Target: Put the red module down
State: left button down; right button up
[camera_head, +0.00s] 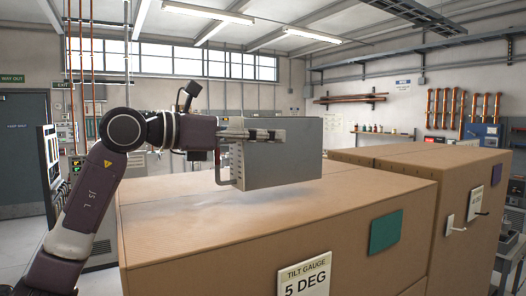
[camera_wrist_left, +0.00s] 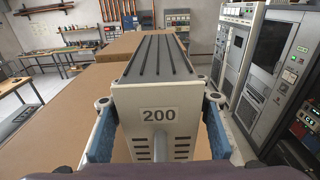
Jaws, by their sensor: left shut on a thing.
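The module is level, over the top of a large brown box (camera_head: 180,235). I cannot tell for sure whether its underside touches that top. My right gripper is not in view.
A second brown box (camera_head: 460,165) stands behind to the right, with switch handles on its side. A "TILT GAUGE 5 DEG" plate (camera_head: 304,276) and a green panel (camera_head: 385,231) are on the near box. Equipment racks (camera_wrist_left: 232,60) stand to the right in the wrist view. The box top around the module looks clear.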

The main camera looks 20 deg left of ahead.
aim_at(262, 151)
pick_arm(q)
notch_tip(262, 151, down, 2)
jog(key=shift+s+f, duration=0.1)
jog(key=shift+f, duration=0.35)
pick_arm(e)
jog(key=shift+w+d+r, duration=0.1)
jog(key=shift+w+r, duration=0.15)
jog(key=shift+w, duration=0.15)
pick_arm(q)
jog(key=shift+f, duration=0.1)
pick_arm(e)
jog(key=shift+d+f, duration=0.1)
pick_arm(q)
jog(key=c, duration=1.5)
grip_release()
jog(key=shift+d+f, duration=0.1)
jog(key=shift+f, duration=0.15)
jog(key=o, duration=0.4)
jog(key=shift+s, duration=0.1)
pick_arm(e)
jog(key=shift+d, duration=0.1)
pick_arm(q)
jog(key=shift+r, duration=0.15)
